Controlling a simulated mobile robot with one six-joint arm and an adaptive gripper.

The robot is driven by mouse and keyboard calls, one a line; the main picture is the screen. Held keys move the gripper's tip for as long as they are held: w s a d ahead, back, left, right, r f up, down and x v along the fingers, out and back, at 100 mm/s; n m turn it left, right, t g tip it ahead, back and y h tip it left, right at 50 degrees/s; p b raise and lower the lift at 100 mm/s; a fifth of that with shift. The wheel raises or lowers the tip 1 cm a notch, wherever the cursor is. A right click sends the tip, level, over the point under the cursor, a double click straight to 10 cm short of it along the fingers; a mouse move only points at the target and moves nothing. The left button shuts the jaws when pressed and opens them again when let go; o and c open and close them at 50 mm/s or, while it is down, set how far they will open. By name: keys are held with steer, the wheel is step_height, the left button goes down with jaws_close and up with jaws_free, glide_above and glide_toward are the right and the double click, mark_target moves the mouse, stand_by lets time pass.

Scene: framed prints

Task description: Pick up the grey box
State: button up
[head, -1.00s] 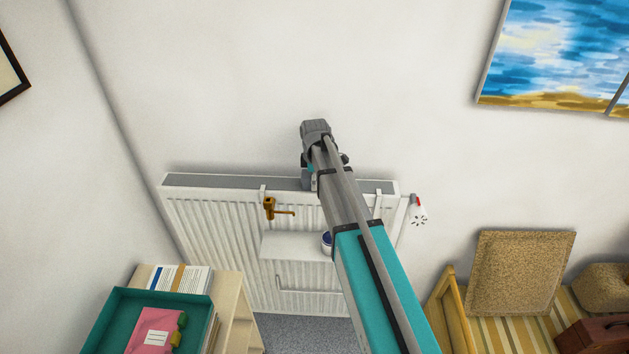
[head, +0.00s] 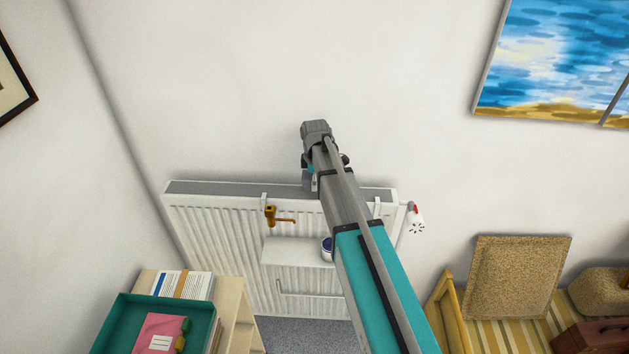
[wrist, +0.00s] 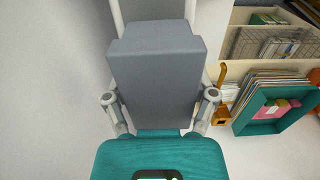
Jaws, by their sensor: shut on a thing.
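The grey box (wrist: 155,75) fills the middle of the wrist view, a plain blue-grey block with a smaller raised end at the top. My gripper (wrist: 160,100) has a jaw on each side of it and is shut on it. In the head view my gripper (head: 309,178) is at the end of my outstretched arm, in front of the wall and at the radiator's top edge. There the box is mostly hidden by my arm, and I cannot tell whether it touches the radiator.
A white radiator (head: 215,225) stands against the wall, with a brass hook (head: 271,215) and a white shelf (head: 290,252) on its front. A teal crate (head: 120,335) sits on a low bookcase at left. A cushioned seat (head: 480,320) stands at right.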

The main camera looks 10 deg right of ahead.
steer(key=s+r+p, duration=0.8)
steer(key=s+r, duration=0.1)
steer(key=s, duration=0.4)
steer(key=shift+s+d+r+p, duration=0.15)
steer(key=shift+s+r+p, duration=0.1)
steer(key=shift+s+p, duration=0.1)
